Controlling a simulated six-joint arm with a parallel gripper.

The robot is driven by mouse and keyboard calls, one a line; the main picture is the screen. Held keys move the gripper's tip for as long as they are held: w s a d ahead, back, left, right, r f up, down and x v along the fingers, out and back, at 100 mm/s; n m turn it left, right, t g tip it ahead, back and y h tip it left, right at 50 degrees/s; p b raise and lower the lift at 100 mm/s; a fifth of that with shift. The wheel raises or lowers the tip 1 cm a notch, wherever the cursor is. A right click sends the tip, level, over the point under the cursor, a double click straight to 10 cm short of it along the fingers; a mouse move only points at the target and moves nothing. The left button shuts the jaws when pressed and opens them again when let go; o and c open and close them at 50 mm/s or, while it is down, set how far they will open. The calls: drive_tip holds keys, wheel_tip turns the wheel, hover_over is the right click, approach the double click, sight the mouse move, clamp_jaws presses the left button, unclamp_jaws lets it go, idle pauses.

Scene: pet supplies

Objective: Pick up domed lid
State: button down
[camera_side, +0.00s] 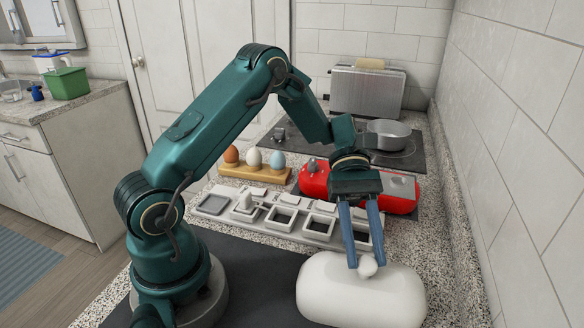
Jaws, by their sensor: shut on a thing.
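The domed lid (335,293) is a large, white, rounded oblong cover at the bottom right, with a small round knob (367,267) on top. My gripper (366,262) comes down from above, with its blue fingers shut on the knob. The lid looks level. Whether it rests on the counter or hangs just above it, I cannot tell; what lies under it is hidden.
Behind the lid is a grey tray (210,204) with several square compartments. Behind that are a wooden holder (250,172) with three egg-shaped pieces and a red container (314,183). A pot (388,136) and toaster (367,91) stand farther back. A tiled wall (525,150) bounds the right.

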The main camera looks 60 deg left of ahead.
drive_tip(key=shift+r, duration=0.1)
wheel_tip(320, 180, up, 10)
drive_tip(key=w+a+r+n+t+y, duration=0.1)
drive_tip(key=a+r+n+t+y, duration=0.1)
drive_tip(key=a+n+t, duration=0.9)
wheel_tip(320, 180, up, 6)
drive_tip(key=w+n+t+y, duration=0.1)
drive_tip(key=n+t+y, duration=0.4)
drive_tip(key=n, duration=0.3)
drive_tip(key=shift+w+y, duration=0.35)
drive_tip(key=shift+y, duration=0.05)
drive_tip(key=shift+d, duration=0.1)
